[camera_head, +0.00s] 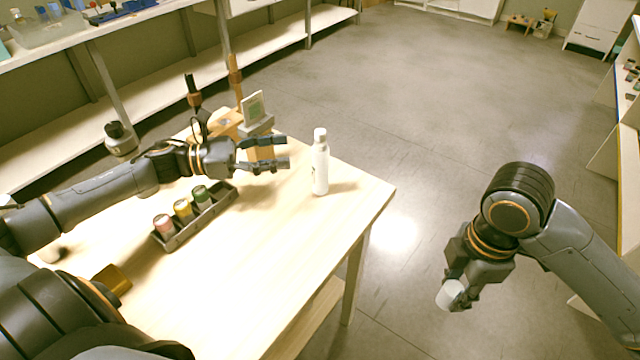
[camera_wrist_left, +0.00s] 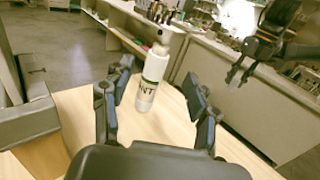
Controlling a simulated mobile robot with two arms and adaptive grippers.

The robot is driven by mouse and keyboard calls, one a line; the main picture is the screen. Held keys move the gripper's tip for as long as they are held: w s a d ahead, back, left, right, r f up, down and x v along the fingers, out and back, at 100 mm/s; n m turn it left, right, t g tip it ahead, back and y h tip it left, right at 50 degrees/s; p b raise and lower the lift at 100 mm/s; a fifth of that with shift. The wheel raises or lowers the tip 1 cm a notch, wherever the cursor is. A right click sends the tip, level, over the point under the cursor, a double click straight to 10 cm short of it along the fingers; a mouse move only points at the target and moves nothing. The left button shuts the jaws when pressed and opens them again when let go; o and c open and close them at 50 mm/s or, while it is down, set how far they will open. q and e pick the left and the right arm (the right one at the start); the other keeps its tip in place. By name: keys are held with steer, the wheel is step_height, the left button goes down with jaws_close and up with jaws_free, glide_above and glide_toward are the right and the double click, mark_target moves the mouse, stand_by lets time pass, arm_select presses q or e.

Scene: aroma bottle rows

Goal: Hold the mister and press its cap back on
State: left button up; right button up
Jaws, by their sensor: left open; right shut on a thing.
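The mister (camera_head: 320,168) is a slim white bottle standing upright near the far right edge of the wooden table. In the left wrist view the mister (camera_wrist_left: 151,85) shows a dark printed label and a small dark tip on top. My left gripper (camera_head: 286,152) is open and empty, just left of the mister in the head view. In the left wrist view the mister stands ahead, between the lines of the open fingers. My right gripper (camera_head: 460,296) is shut on the white cap (camera_head: 451,293), off the table over the floor.
A dark tray (camera_head: 172,240) with pink, yellow and green jars lies on the table near my left arm. A small framed stand (camera_head: 253,108) is behind my left gripper. The table's right side (camera_head: 290,255) is clear. Shelving (camera_head: 150,125) runs along the back left.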

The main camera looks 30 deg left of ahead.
mark_target(313, 149)
arm_select(q)
steer(key=shift+f, duration=0.35)
steer(key=shift+x, duration=1.2)
steer(key=shift+f+p+x, duration=0.1)
steer(key=shift+p+x, duration=0.15)
steer(key=shift+x, duration=1.05)
steer(key=shift+f+p+x, duration=0.15)
steer(key=shift+p+x, duration=0.1)
steer(key=shift+x, duration=1.05)
jaws_close()
step_height(313, 149, up, 10)
steer(key=shift+r, duration=0.1)
